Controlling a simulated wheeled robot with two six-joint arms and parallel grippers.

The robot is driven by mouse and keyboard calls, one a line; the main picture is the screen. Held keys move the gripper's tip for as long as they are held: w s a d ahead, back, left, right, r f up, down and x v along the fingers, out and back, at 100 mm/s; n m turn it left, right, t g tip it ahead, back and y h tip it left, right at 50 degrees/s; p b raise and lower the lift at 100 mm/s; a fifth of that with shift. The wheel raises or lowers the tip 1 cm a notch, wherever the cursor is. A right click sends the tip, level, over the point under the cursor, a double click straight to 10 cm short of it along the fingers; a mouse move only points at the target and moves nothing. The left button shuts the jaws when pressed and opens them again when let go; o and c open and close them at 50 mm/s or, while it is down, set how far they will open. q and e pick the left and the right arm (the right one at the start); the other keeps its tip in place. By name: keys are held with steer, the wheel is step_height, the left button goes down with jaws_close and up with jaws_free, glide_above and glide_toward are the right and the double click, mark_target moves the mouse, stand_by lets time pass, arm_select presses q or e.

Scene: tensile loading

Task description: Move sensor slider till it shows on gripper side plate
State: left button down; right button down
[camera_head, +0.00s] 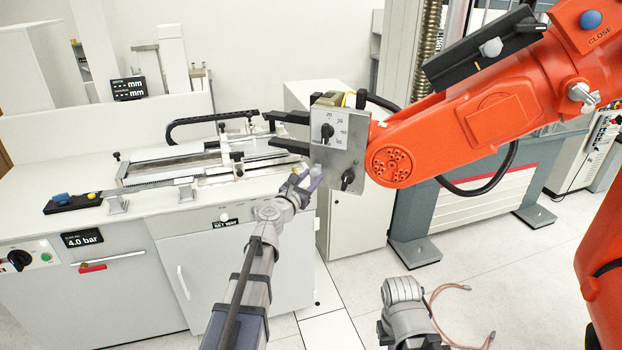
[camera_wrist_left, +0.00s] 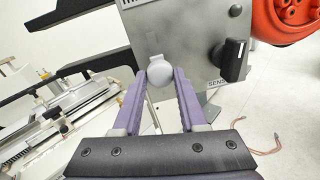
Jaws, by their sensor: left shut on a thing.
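The gripper side plate (camera_head: 337,145) is a grey metal plate on the orange robot arm, with a scale and black knobs. It also shows in the left wrist view (camera_wrist_left: 190,40). A black knob (camera_wrist_left: 231,58) there sits beside a partly readable "SENS" label. My left gripper (camera_head: 309,180) is at the plate's lower left edge. In the left wrist view its purple fingers (camera_wrist_left: 159,78) are shut on a pale round-topped knob (camera_wrist_left: 158,71) at that edge. It may be the sensor slider; no label on it is readable. My right gripper is not in view.
The orange robot arm (camera_head: 480,120) reaches in from the right. Its black fingers (camera_head: 288,131) point left over the bench. A white bench (camera_head: 60,185) with a rail fixture (camera_head: 185,160) stands left. A brown cable (camera_head: 460,318) shows at lower right.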

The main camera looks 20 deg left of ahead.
arm_select(q)
steer(key=shift+r+p, duration=0.3)
steer(key=shift+r, duration=0.1)
steer(key=shift+f, duration=0.1)
steer(key=shift+c, duration=2.2)
jaws_free()
steer(key=s+a, duration=0.1)
steer(key=s, duration=0.6)
steer(key=shift+s+a, duration=0.15)
steer(key=shift+s, duration=0.2)
